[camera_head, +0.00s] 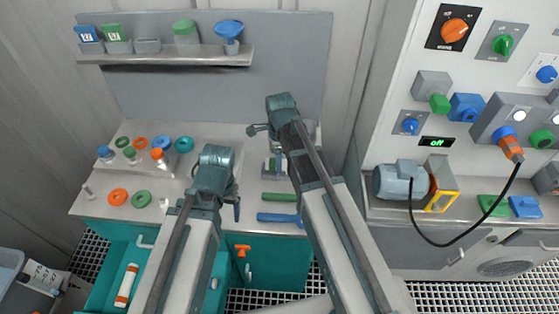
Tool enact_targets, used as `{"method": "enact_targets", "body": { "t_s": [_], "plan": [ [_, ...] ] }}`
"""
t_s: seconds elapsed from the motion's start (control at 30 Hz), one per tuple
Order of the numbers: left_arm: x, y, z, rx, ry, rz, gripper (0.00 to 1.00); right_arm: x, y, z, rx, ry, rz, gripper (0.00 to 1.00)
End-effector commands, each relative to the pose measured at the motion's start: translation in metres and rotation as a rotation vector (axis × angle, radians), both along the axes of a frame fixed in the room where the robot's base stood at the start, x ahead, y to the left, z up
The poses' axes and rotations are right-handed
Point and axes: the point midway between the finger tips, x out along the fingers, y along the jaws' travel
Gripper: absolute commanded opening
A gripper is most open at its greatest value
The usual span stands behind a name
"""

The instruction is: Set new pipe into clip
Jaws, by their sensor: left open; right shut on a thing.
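My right gripper (256,130) is over the back of the bench, near the grey back panel. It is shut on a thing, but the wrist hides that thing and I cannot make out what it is. My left gripper (237,211) is open over the front middle of the bench. A white pipe with orange bands (127,285) lies in the teal bin at the lower left, apart from both grippers. A small grey and green fixture (272,168) is partly hidden beside my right arm; I cannot tell whether it is the clip.
Orange, green and blue rings and small bottles lie on the bench's left part (95,205). A shelf (165,57) holds containers and a blue funnel. A motor (400,181) and control panel stand at right.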

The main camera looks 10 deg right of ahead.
Motion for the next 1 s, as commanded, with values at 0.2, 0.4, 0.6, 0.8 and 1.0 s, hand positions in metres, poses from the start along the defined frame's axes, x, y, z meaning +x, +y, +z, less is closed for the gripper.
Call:
{"method": "enact_targets", "body": {
  "t_s": [0.2, 0.4, 0.6, 0.8, 1.0],
  "plan": [
    [0.0, 0.0, -0.0037, 0.0, 0.0, 0.0, 0.8, 0.0, 0.0, -0.0038, 0.0, 0.0, 0.0, 0.0],
    [0.0, 0.0, -0.0038, 0.0, 0.0, 0.0, 0.8, -0.0003, 0.0001, -0.0039, 0.0, 0.001, 0.0, 0.0],
    [0.0, 0.0, -0.004, 0.0, 0.0, 0.0, 0.8, -0.0004, 0.0001, -0.004, 0.0, 0.001, 0.0, 0.76],
    [0.0, 0.0, -0.0038, 0.0, 0.0, 0.0, 0.8, -0.0002, 0.0001, -0.0038, 0.0, 0.0, 0.0, 0.84],
    [0.0, 0.0, -0.0024, 0.0, 0.0, 0.0, 0.8, -0.0001, 0.0, -0.0024, 0.0, 0.0, 0.0, 0.84]
  ]
}}
